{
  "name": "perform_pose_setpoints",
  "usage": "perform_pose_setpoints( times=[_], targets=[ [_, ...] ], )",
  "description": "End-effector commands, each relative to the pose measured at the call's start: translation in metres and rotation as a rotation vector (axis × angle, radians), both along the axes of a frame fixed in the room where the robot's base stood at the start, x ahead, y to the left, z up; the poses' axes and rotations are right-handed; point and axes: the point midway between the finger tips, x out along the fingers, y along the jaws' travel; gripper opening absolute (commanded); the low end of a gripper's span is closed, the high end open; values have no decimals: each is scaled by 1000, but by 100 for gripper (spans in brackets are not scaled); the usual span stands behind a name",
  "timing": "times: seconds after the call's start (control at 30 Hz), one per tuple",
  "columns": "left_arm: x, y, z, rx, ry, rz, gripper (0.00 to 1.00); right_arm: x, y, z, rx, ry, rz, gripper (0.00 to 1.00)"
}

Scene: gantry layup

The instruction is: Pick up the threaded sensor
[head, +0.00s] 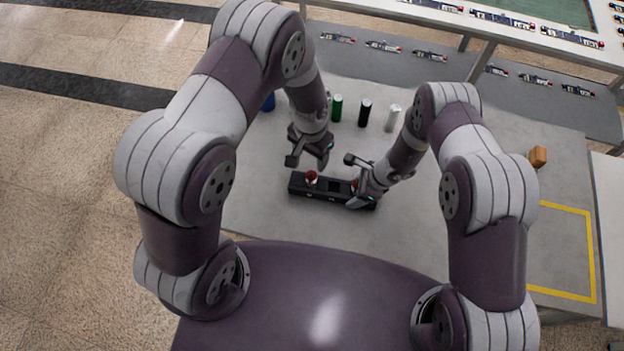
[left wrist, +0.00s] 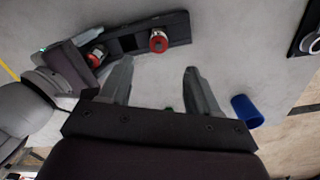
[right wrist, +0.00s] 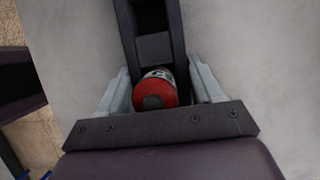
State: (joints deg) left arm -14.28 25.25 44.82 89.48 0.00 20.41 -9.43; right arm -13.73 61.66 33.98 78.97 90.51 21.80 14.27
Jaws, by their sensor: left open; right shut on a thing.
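A long black holder (head: 332,197) lies on the grey table with two red-and-silver cylindrical parts in it; I cannot tell which is the threaded sensor. The left one (head: 311,178) stands free in the holder and also shows in the left wrist view (left wrist: 158,41). The right one (right wrist: 156,90) sits between the fingers of my right gripper (right wrist: 154,88), which is shut on it at the holder's right part. Its threads are not visible. My left gripper (head: 307,161) is open and empty, above and behind the holder's left end.
Blue (head: 268,102), green (head: 337,107), black (head: 365,112) and white (head: 390,118) cylinders stand behind the grippers. An orange block (head: 538,156) sits at the right, near a yellow-outlined area (head: 592,255). The table right of the holder is clear.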

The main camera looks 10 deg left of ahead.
Motion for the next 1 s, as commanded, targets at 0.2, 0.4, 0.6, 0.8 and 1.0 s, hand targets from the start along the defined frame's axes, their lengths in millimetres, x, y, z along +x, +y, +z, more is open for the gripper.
perform_pose_setpoints(
  times=[0.2,0.4,0.6,0.8,1.0],
  targets=[
    [-1,0,-46,1,4,24,62,0,0,0,1,-1,0,35],
    [-1,0,-72,1,2,22,62,1,0,0,1,-1,0,35],
    [-2,-2,-109,1,3,21,62,0,0,0,1,-1,0,35],
    [-1,-2,-117,0,0,21,62,0,0,0,1,-1,0,35],
    [-1,-2,-117,0,0,21,29,0,0,0,0,-1,0,35]
  ],
)
